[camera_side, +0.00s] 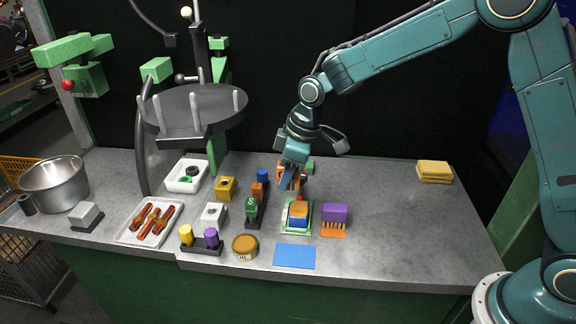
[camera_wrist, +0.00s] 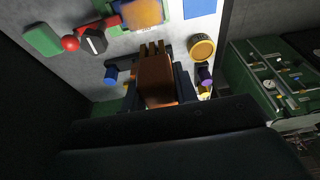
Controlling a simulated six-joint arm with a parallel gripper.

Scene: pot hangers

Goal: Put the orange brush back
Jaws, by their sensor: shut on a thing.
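My gripper (camera_side: 290,181) is shut on the orange brush (camera_wrist: 157,78) and holds it above the back middle of the worktop. In the wrist view the brush is an orange-brown block between the dark fingers, with its bristles pointing away from the camera. In the side view only a little orange (camera_side: 281,176) shows beside the fingers; the rest is hidden. A dark rack (camera_side: 252,219) to the left of my gripper carries blue, orange and green pieces. I cannot tell from these frames which spot belongs to the brush.
A purple block with orange bristles (camera_side: 335,214) and a green tray (camera_side: 286,229) with a blue and orange block lie in front. A blue mat (camera_side: 295,256), a tin (camera_side: 245,247) and a two-peg holder (camera_side: 201,248) are nearer. Yellow sponges (camera_side: 434,171) lie right; the right worktop is clear.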

